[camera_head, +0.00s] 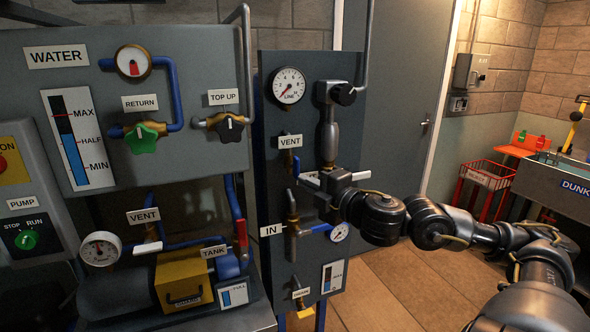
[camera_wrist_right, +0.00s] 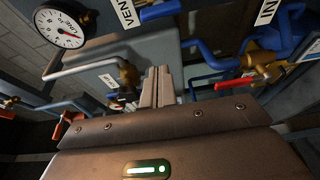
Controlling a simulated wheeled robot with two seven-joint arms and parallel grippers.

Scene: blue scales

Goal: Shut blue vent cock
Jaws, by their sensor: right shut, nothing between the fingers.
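The VENT cock on the narrow grey panel shows just under its VENT label (camera_head: 290,141), with a small blue lever (camera_head: 296,167) pointing down. In the right wrist view the VENT label (camera_wrist_right: 127,10) is at the top, with a blue part (camera_wrist_right: 160,9) beside it. My right gripper (camera_head: 322,183) is in front of this panel, below and right of the blue lever. Its fingers (camera_wrist_right: 158,84) are together and empty. I cannot tell whether they touch anything. My left gripper is not in view.
The LINE gauge (camera_head: 288,86) is above the cock, and the IN valve with a blue lever (camera_head: 317,228) is below. A thick vertical fitting (camera_head: 328,135) stands close on the right. Another VENT valve with a white lever (camera_head: 148,247) is on the tank at left. Floor (camera_head: 385,300) is clear at lower right.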

